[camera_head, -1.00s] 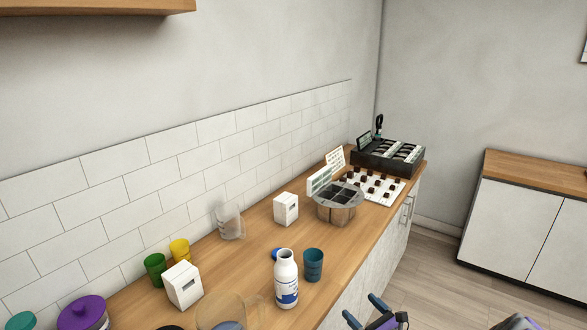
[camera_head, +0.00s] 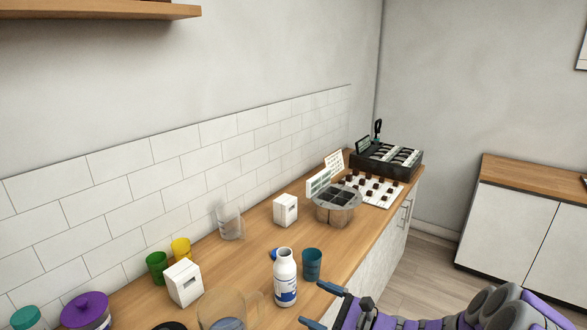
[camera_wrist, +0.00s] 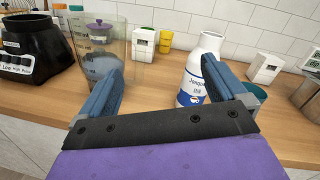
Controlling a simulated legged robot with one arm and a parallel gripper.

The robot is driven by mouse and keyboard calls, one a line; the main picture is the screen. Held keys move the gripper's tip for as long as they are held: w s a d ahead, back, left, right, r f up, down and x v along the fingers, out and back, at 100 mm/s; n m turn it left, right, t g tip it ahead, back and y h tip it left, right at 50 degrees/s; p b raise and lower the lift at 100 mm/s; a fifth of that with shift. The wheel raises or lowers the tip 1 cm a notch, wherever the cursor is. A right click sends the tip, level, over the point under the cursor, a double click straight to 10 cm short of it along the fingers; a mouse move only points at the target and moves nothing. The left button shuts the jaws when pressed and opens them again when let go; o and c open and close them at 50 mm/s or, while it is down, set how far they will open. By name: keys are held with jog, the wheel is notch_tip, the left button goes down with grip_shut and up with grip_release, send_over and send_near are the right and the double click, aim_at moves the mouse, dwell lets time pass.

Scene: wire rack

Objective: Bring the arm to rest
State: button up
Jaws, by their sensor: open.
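My gripper (camera_head: 320,304) is at the lower right of the head view, in front of the counter's front edge, with my arm stretching off to the right. In the wrist view my gripper (camera_wrist: 165,88) has its two blue fingers spread wide, with nothing between them. A white bottle with a blue label (camera_head: 285,278) stands upright on the wooden counter (camera_head: 255,258) beyond the fingers. It also shows in the wrist view (camera_wrist: 196,78), beside the right finger. I cannot tell whether the finger touches anything.
A teal cup (camera_head: 312,264) stands beside the bottle, and a clear pitcher (camera_head: 222,310) is at its left. White boxes (camera_head: 184,283), green and yellow cups (camera_head: 157,266), a round divided container (camera_head: 337,205) and a black tray (camera_head: 386,160) line the counter. Open floor (camera_head: 413,255) lies at the right.

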jog(key=s+a+r+n+g, duration=0.6)
jog(key=s+a+n+g, duration=0.15)
jog(key=s, duration=0.25)
jog(key=s+a+r+n+g+h, duration=0.15)
jog(key=s+n+g+h, duration=0.35)
jog(key=s, duration=0.7)
jog(key=s+d+n+t+h, duration=0.1)
jog(key=s+d+n+h, duration=0.6)
jog(key=s+d+h, duration=0.4)
jog(key=s+d, duration=0.4)
jog(key=d, duration=0.1)
jog(key=shift+s+f+n+t, duration=0.25)
jog(key=shift+s+n+t, duration=0.1)
